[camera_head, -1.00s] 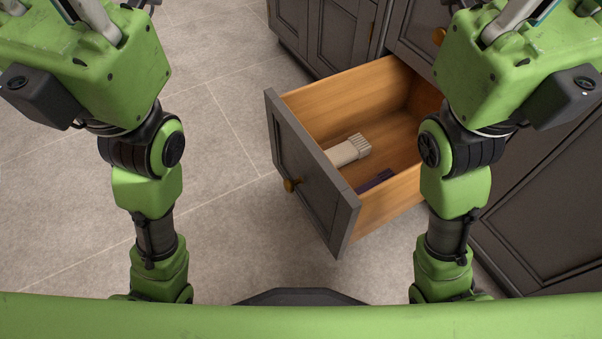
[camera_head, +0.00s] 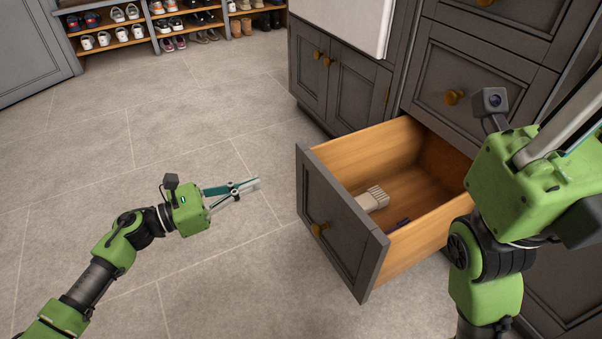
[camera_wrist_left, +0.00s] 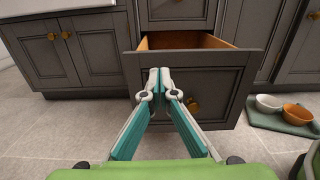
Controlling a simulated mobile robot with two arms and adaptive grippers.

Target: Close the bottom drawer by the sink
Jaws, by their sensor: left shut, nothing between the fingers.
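The bottom drawer (camera_head: 338,230) is pulled well out, with a dark grey front, a brass knob (camera_head: 319,229) and a wooden inside. In it lie a pale brush-like item (camera_head: 372,199) and a small dark purple item (camera_head: 398,224). My left gripper (camera_head: 257,183) is shut and empty, in front of the drawer front and apart from it. In the left wrist view the drawer front (camera_wrist_left: 225,97) stands straight ahead of the closed fingers. Of my right arm only green links show at the right; its fingers are out of view.
A shoe rack (camera_head: 150,43) is at the back. The left wrist view shows a tray (camera_wrist_left: 284,124) with a white bowl (camera_wrist_left: 269,103) and an orange bowl (camera_wrist_left: 297,113). The tiled floor left of the drawer is clear.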

